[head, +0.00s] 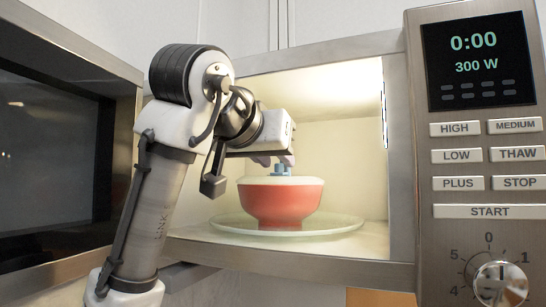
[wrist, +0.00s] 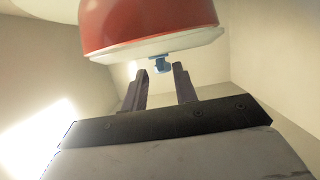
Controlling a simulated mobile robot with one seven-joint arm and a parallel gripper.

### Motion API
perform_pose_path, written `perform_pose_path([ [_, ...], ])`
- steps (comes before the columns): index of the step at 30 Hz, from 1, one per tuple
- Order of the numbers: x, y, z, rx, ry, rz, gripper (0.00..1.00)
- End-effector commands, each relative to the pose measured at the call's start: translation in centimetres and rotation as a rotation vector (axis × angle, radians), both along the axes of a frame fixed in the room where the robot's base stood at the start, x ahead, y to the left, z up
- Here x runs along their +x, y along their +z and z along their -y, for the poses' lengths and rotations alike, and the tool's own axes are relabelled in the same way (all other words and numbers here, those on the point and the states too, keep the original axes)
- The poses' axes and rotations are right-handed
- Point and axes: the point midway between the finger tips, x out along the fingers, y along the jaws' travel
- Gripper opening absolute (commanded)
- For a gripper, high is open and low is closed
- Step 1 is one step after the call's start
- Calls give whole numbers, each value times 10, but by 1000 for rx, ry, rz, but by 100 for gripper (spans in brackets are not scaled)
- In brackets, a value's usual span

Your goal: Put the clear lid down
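A red bowl (head: 282,205) stands inside the open microwave, on its glass turntable plate (head: 335,224). The pale lid (head: 262,181) lies level on the bowl's rim, with a small blue knob (head: 281,171) on top. My gripper (head: 280,162) is inside the microwave, just above the knob. In the wrist view, which looks upside down, my gripper (wrist: 161,69) is open, with its two dark fingers apart. There the blue knob (wrist: 159,63) shows level with or just past the fingertips, with gaps beside it. The lid (wrist: 185,43) and bowl (wrist: 150,20) also show there.
The microwave's door (head: 55,150) stands open on the left, close to my arm. The control panel (head: 485,150) on the right reads 0:00 and 300 W. The cavity walls and ceiling are close around my gripper; some free room lies right of the bowl.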

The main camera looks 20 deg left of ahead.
Motion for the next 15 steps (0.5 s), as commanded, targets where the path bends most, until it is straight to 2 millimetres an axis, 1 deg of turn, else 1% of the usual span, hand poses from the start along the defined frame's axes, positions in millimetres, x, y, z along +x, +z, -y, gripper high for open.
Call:
perform_pose_path([
  [4, 0, 1, 0, 0, 0, 0, 29],
  [7, -1, 6, 0, 0, 1, 1, 29],
  [8, -4, 4, 0, 0, 1, 2, 29],
  [11, -20, 7, 0, 0, 1, 3, 29],
  [15, -49, 15, -1, 1, 1, 3, 29],
])
